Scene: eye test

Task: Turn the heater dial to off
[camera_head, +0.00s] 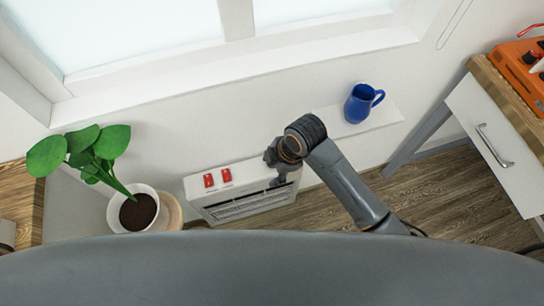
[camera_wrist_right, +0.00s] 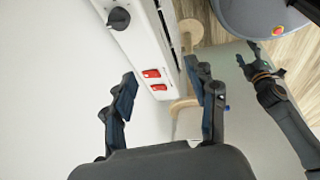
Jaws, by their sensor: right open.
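The white heater (camera_head: 240,208) stands low against the wall under the window in the head view, with two red switches (camera_head: 217,178) on its top. In the right wrist view the heater's top (camera_wrist_right: 143,40) carries a dark round dial (camera_wrist_right: 118,19) near the upper edge; its setting cannot be read. My right gripper (camera_head: 274,160) is over the heater's right end and hides the dial in the head view. It is open and empty in the right wrist view (camera_wrist_right: 168,90), with the dial beyond its left finger, apart from it.
A blue mug (camera_head: 361,104) stands on a white ledge (camera_head: 378,121) right of the gripper. A potted plant (camera_head: 137,210) stands left of the heater. A drawer unit (camera_head: 495,140) with an orange device (camera_head: 520,72) is at far right. Wooden floor between is clear.

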